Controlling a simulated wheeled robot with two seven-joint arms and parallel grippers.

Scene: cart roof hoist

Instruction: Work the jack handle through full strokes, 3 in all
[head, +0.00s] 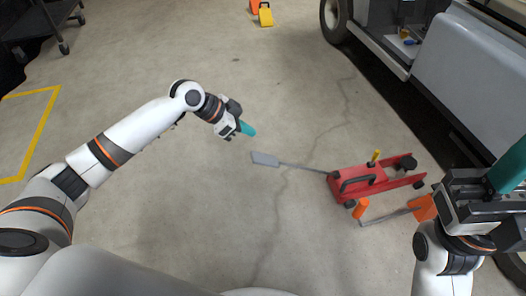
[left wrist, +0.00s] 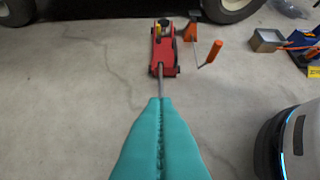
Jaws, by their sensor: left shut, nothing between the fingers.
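An orange block (head: 424,207) with a rod and orange grip (head: 361,208) lies beside the jack. The white cart (head: 470,70) stands at the right, with a wheel (head: 333,18). A yellow piece (head: 265,17) lies far back.

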